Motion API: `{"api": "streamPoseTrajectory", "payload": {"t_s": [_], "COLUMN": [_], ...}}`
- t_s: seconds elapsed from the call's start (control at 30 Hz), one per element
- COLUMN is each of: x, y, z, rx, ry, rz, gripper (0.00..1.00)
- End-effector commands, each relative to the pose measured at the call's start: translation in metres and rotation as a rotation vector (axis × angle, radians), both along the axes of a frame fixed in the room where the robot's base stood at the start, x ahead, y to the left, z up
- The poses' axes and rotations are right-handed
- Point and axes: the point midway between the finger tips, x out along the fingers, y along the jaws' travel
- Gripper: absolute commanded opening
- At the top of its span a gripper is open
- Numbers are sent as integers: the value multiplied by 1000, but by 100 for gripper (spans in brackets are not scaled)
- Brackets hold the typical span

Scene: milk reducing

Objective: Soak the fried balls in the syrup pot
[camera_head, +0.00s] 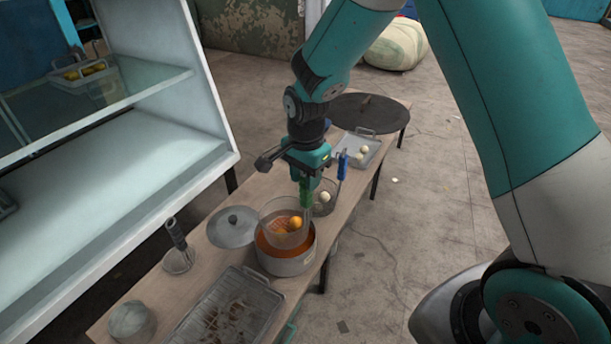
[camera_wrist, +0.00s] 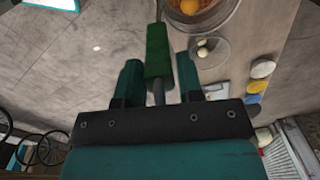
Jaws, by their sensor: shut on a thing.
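My gripper (camera_head: 307,172) is shut on the green handle (camera_head: 306,194) of a round strainer (camera_head: 270,212). The handle also shows between my fingers in the wrist view (camera_wrist: 157,52). Orange-brown fried balls (camera_head: 295,223) lie in the strainer; one shows at the top of the wrist view (camera_wrist: 190,6). The strainer is at the mouth of the metal syrup pot (camera_head: 288,266), which holds orange-brown syrup (camera_head: 268,246). I cannot tell whether the balls touch the syrup.
A bowl (camera_head: 331,208) with pale balls and a blue-handled tool (camera_head: 342,165) stands just behind the pot. A lid (camera_head: 232,227) lies to its left, a wire rack tray (camera_head: 226,312) in front. A white tray (camera_head: 375,147) stands further back. A glass-shelved cabinet (camera_head: 150,110) borders the table's left.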

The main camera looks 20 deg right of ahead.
Motion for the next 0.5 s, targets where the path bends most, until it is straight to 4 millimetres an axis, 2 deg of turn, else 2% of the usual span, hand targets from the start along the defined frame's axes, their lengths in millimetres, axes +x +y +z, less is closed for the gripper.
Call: {"api": "streamPoseTrajectory", "payload": {"t_s": [0.03, 0.5], "x": [0, 0], "y": [0, 0], "z": [-9, -67], "rx": [0, 0], "ry": [0, 0], "rz": [0, 1], "gripper": [3, 3]}}
